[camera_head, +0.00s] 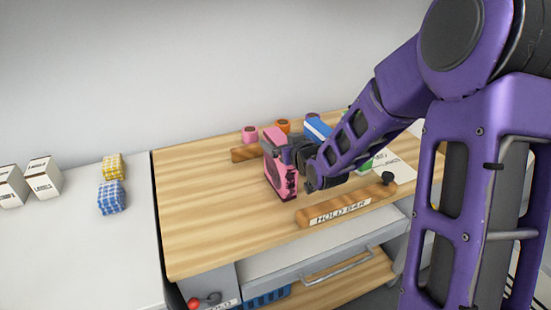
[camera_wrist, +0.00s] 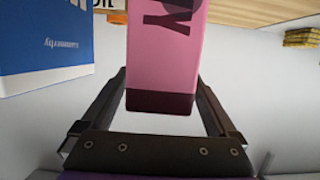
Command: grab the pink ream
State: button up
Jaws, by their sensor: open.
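The pink ream (camera_head: 280,183) stands upright on the wooden bench top (camera_head: 210,190), a block with dark bands. My gripper (camera_head: 290,155) is at its right side in the head view, with the fingertips hard to make out there. In the wrist view the pink ream (camera_wrist: 163,60) lies between the two open fingers of my gripper (camera_wrist: 163,88). A gap shows on each side toward the finger bases, and contact at the tips cannot be told.
A blue and white ream (camera_head: 317,127) stands behind; it also shows at left in the wrist view (camera_wrist: 45,45). A pink roll (camera_head: 250,133) and an orange roll (camera_head: 283,126) sit at the back. A wooden hold bar (camera_head: 345,207) lies along the front. The left bench area is clear.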

jog(key=shift+w, duration=0.2)
jog(key=shift+c, duration=0.3)
jog(key=shift+s, duration=0.1)
grip_shut()
jog(key=shift+r, duration=0.2)
